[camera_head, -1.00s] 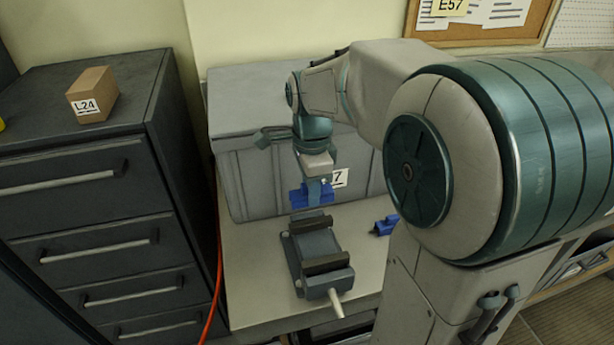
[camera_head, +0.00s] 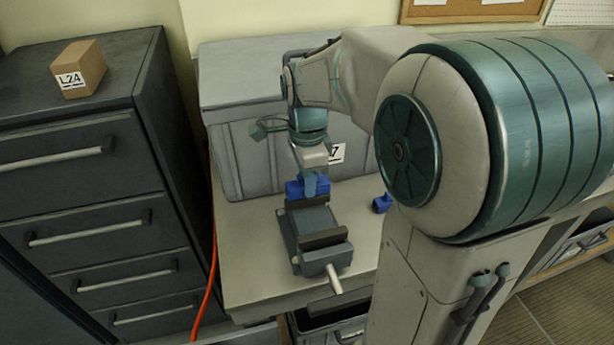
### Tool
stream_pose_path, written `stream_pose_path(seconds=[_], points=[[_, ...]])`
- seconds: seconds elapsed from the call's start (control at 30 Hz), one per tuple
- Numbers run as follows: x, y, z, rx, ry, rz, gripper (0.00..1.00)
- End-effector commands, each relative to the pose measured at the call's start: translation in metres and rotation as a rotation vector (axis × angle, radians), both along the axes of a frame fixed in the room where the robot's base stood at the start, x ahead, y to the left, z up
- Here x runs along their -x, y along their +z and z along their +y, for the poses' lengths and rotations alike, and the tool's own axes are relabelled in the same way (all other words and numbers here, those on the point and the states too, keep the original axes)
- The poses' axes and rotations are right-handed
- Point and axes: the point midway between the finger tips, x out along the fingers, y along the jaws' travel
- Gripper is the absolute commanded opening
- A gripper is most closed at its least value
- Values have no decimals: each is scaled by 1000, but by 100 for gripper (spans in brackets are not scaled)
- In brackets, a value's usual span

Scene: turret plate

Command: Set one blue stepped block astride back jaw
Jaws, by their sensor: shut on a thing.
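A grey vise (camera_head: 312,233) stands on the pale bench, with two dark jaws across it. Its back jaw (camera_head: 308,201) is the one farther from me; the front jaw (camera_head: 324,240) is nearer. My gripper (camera_head: 309,184) points down and is shut on a blue stepped block (camera_head: 296,190). The block is at the top of the back jaw; I cannot tell whether it touches or sits fully astride it. A second blue block (camera_head: 382,203) lies on the bench to the right of the vise, partly hidden by my arm.
A large grey case (camera_head: 240,150) stands behind the vise. A dark drawer cabinet (camera_head: 80,210) with a box (camera_head: 80,68) labelled L24 is at left. An orange cable (camera_head: 207,300) hangs between cabinet and bench. The bench (camera_head: 250,275) is clear left of the vise.

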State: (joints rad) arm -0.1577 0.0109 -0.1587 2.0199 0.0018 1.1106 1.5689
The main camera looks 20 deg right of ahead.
Motion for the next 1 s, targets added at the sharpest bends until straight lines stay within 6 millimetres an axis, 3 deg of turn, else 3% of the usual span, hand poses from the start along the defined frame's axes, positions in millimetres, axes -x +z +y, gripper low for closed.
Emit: stream_pose_path(seconds=[1.0], points=[[0, -17, 1, 0, -1, 0, 5]])
